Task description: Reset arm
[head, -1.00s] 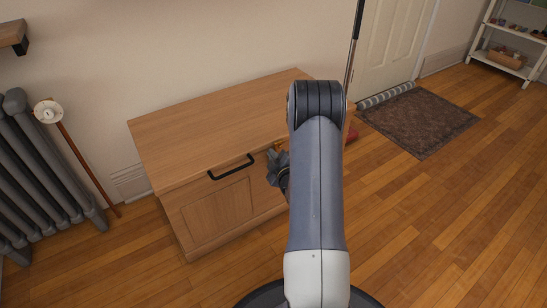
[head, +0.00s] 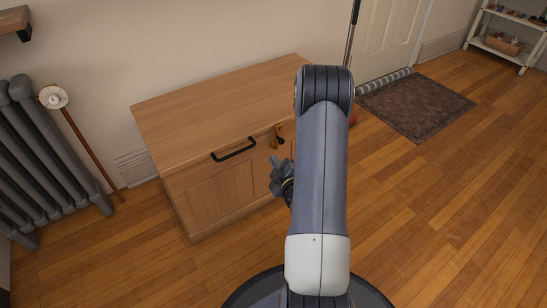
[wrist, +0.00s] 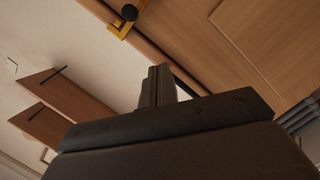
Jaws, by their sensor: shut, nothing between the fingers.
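My arm reaches forward across the middle of the head view, bent at a dark elbow joint. My gripper (head: 277,178) shows just left of the arm, in front of the wooden cabinet (head: 205,110) and apart from it. The arm hides part of the gripper there. In the wrist view my gripper's fingers (wrist: 158,80) are together, with nothing between them. A small brass-coloured fitting (head: 278,130) with a dark knob is at the cabinet's front upper edge. The fitting also shows at the top of the wrist view (wrist: 119,29), clear of my fingers.
The cabinet front has a black bar handle (head: 233,150). A grey radiator (head: 45,150) and a thin wooden pole (head: 92,150) stand at the left. A brown doormat (head: 415,105) lies by the door, and a white shelf (head: 506,35) stands far right. The wooden floor at right is open.

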